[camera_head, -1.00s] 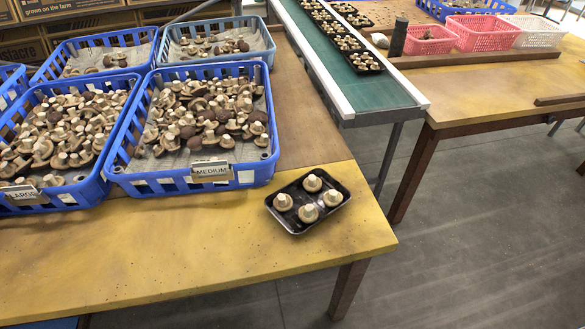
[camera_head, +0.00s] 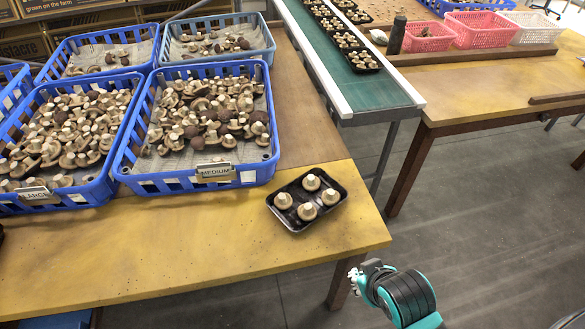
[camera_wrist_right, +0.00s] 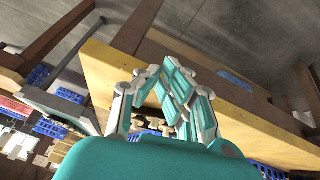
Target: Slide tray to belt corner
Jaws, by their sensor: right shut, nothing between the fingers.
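The black tray (camera_head: 286,219) holds several pale-stemmed mushrooms. It lies flat on the yellow-topped table, near its right front corner. The green belt (camera_head: 385,92) with white side rails ends beyond the table's right side, apart from the tray. My right gripper (camera_head: 368,272) is in front of the table's right corner, below and right of the tray in the picture, not touching it. In the right wrist view its teal fingers (camera_wrist_right: 165,82) are shut and empty; mushrooms show partly behind them. My left gripper is not recognisable in the head view.
Blue crates of mushrooms (camera_head: 270,172) stand left of the tray. Filled black trays (camera_head: 362,66) line the belt's far part; its near end is clear. A gap with grey floor (camera_head: 480,240) separates the table from another table (camera_head: 480,95) at right.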

